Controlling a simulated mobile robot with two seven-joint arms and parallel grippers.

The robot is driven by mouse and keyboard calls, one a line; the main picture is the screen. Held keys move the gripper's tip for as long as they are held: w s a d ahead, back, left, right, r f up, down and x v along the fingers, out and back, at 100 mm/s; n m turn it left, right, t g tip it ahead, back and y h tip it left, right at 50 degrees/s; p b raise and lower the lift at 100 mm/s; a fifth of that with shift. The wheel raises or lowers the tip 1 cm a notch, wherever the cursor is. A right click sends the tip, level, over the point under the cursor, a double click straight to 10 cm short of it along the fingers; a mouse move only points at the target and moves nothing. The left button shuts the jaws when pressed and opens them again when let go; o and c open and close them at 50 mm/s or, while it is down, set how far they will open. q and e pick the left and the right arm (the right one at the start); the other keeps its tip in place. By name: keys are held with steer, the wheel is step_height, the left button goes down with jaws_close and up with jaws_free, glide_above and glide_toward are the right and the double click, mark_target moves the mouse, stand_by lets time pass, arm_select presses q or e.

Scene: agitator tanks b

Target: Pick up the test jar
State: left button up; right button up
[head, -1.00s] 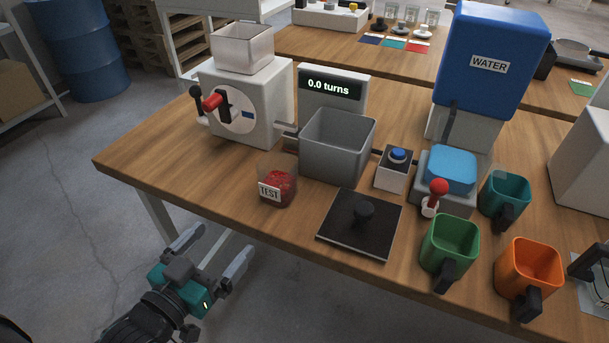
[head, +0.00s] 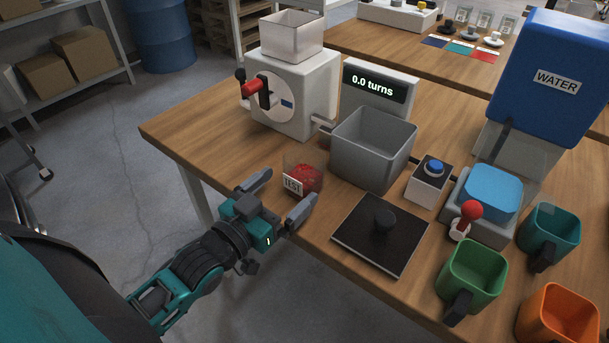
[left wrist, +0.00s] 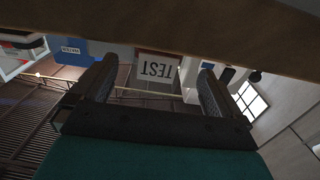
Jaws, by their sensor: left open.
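The test jar (head: 307,177) is a small clear jar with red contents and a white TEST label. It stands near the front left edge of the wooden table in the head view. My left gripper (head: 283,192) is open, at the table's edge just in front of the jar, with nothing between its fingers. In the left wrist view the jar's label (left wrist: 157,69) shows upside down, beyond and between the two open fingers (left wrist: 155,85). The table edge crosses the top of that view. My right gripper is not in view.
Behind the jar stand a white cranked machine (head: 296,95) and a grey bin (head: 372,148). A black plate with a knob (head: 380,250) lies to the right. Green (head: 472,272), orange (head: 560,318) and teal (head: 550,232) mugs stand farther right.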

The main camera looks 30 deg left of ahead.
mark_target(314, 164)
arm_select(q)
steer(key=shift+w+d, duration=0.25)
steer(key=shift+w, duration=1.3)
steer(key=shift+w+d, duration=0.2)
steer(key=shift+w, duration=1.3)
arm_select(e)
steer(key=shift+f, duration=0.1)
arm_select(q)
steer(key=shift+c, duration=0.2)
steer(key=c, duration=1.1)
steer(key=shift+r, duration=0.1)
